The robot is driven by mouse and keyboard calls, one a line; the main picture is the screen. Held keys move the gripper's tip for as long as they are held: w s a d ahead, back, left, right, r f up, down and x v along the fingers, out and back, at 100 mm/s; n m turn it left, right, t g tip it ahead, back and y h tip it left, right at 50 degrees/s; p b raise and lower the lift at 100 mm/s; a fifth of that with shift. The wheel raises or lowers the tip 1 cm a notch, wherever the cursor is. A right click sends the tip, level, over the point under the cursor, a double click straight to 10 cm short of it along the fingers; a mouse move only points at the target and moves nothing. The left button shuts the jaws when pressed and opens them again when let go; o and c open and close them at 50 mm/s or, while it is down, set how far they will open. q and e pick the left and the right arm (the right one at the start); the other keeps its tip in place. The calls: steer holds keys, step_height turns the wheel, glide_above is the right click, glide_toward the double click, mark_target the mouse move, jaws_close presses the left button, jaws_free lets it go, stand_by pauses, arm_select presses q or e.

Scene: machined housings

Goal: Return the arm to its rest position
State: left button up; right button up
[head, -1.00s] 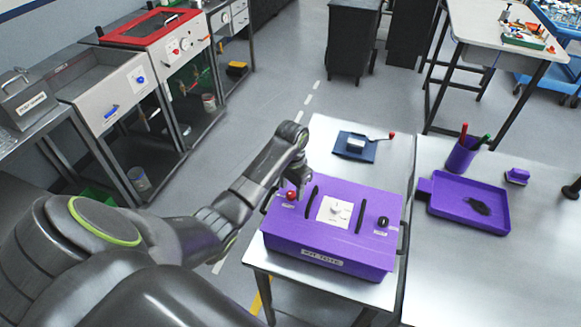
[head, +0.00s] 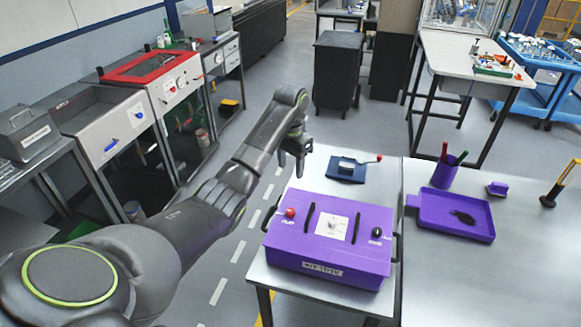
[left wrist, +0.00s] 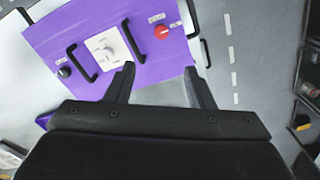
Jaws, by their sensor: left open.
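My left arm comes in from the left in the head view. Its gripper (head: 295,160) hangs above and behind the purple box's back left corner, apart from it. In the left wrist view the two fingers (left wrist: 160,85) stand apart with nothing between them, so it is open and empty. The purple box (head: 285,250) sits on the metal table with a red knob (head: 290,212), a black knob (head: 376,233), two black handles and a white dial plate (head: 331,225). The red knob also shows in the left wrist view (left wrist: 162,32). My right gripper is not in view.
A dark blue pad with a red-tipped lever (head: 347,170) lies behind the box. A purple tray (head: 455,213), a purple pen cup (head: 442,176) and a small purple block (head: 497,189) stand on the right table. Metal benches line the left wall; grey floor lies between.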

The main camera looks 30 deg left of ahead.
arm_select(q)
steer(key=s+d+f+t, duration=0.2)
steer(key=s+f, duration=1.5)
steer(key=s, duration=0.1)
steer(key=s+d+r+n+t+y, duration=0.1)
steer(key=s+r+n, duration=0.1)
steer(key=s, duration=0.9)
steer(key=s+d+r+n+t+y, duration=0.1)
steer(key=s+r, duration=0.1)
steer(key=s, duration=0.9)
step_height(320, 180, down, 34)
steer(key=a+g+b, duration=0.2)
steer(key=b, duration=0.6)
steer(key=s+f+b, duration=0.3)
steer(key=s+f, duration=0.4)
steer(key=f, duration=0.3)
steer(key=s+d+f+h+b, duration=0.1)
steer(key=s+f+b, duration=0.2)
steer(key=s+f, duration=0.4)
step_height(320, 180, down, 5)
steer(key=shift+s+d+r+g, duration=0.2)
steer(key=shift+s+g, duration=0.2)
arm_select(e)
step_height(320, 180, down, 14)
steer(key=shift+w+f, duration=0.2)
